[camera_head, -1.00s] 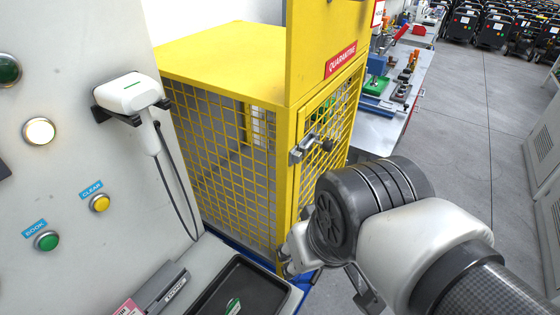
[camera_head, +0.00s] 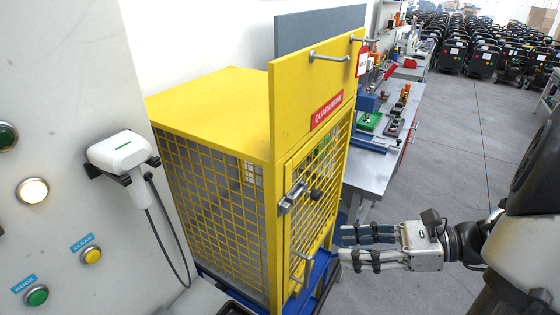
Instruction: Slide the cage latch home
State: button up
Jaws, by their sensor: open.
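The yellow quarantine cage (camera_head: 213,112) stands at the centre with its mesh door (camera_head: 318,195) facing right. The silver cage latch (camera_head: 292,197) sits on the door's left edge, and a dark round knob (camera_head: 316,195) shows just right of it. Whether the bolt is fully across cannot be told at this size. My gripper (camera_head: 343,247) is open and empty to the right of the door, below the latch's height, with its fingers pointing left. It looks apart from the cage.
A door handle (camera_head: 299,267) is low on the cage front. A panel with a white scanner (camera_head: 121,151) and buttons stands at left. A workbench (camera_head: 372,172) with tools lies behind the cage. Open floor (camera_head: 440,160) is at right.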

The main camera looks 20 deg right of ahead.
aim_at(320, 196)
jog(key=d+r+m+t+h, duration=0.1)
jog(key=d+r+m+t, duration=0.2)
jog(key=d+m+t, duration=0.45)
jog(key=shift+n+g, duration=0.75)
jog(key=shift+n, duration=0.1)
jog(key=b+x, duration=0.1)
jog(key=x, duration=0.7)
jog(key=b+x, duration=0.1)
jog(key=x, duration=0.7)
jog(key=shift+w+d+f, duration=0.15)
jog(key=shift+w+f, duration=0.05)
jog(key=shift+w, duration=0.25)
grip_shut()
